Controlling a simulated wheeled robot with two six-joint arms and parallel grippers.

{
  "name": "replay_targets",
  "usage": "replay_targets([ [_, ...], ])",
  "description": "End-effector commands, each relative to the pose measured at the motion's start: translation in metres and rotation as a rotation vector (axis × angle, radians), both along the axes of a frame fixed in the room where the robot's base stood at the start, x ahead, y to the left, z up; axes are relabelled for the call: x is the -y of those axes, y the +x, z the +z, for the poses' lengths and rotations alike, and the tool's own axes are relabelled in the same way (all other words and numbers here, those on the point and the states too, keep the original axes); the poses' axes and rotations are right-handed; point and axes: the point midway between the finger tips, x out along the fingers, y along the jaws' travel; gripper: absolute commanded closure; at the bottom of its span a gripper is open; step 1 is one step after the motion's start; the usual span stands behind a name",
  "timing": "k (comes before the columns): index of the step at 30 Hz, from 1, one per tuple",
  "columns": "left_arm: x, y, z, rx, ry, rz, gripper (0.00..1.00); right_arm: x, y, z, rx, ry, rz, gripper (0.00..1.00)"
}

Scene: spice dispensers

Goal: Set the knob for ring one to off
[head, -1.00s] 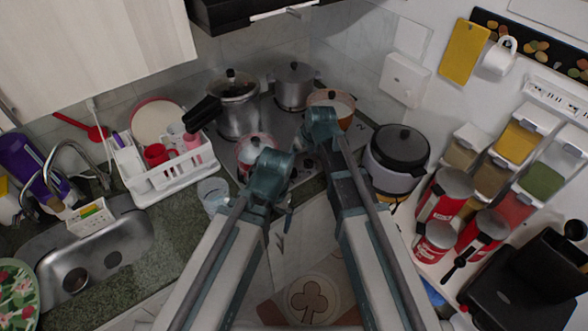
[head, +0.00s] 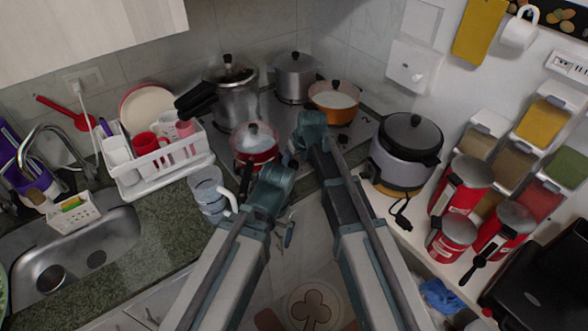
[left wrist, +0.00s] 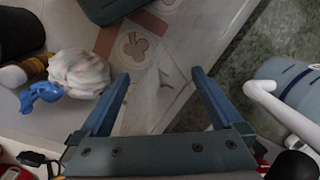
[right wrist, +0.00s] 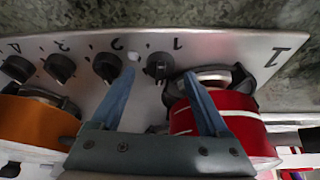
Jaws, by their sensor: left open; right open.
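The knob for ring one (right wrist: 158,66) is a dark round knob beside the printed small 1 on the steel stovetop, shown in the right wrist view. My right gripper (right wrist: 158,76) is open, with one fingertip on each side of the knob in that view; I cannot tell whether they touch it. In the head view the right gripper (head: 294,160) is at the stove's front, and the knob is hidden. My left gripper (left wrist: 160,74) is open and empty above the floor. In the head view it (head: 287,234) is lower, in front of the counter.
A red pot (head: 256,150) and an orange pot (head: 334,102) stand on the stove. Other knobs (right wrist: 106,66) line up left of knob one. A blue-tinted jug (head: 208,193) is left of my left arm. A rice cooker (head: 402,155) is at right.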

Motion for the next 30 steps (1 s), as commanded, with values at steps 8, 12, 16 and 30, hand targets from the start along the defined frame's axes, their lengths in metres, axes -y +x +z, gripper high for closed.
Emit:
replay_targets([
  [8, 0.0000, 0.0000, -0.0137, 0.000, 0.000, 0.000, 0.00, -0.0030, 0.0049, -0.0137, 0.000, 0.000, 0.000, 0.22],
  [12, 0.0000, 0.0000, -0.0130, 0.000, 0.000, 0.000, 0.00, -0.0030, 0.0047, -0.0130, 0.000, 0.000, 0.000, 0.22],
  [16, 0.0000, 0.0000, -0.0130, 0.000, 0.000, 0.000, 0.00, -0.0029, 0.0047, -0.0130, 0.000, 0.000, 0.000, 0.40],
  [30, 0.0000, 0.0000, -0.0131, 0.000, 0.000, 0.000, 0.00, -0.0025, 0.0051, -0.0131, -0.001, 0.000, 0.013, 1.00],
])
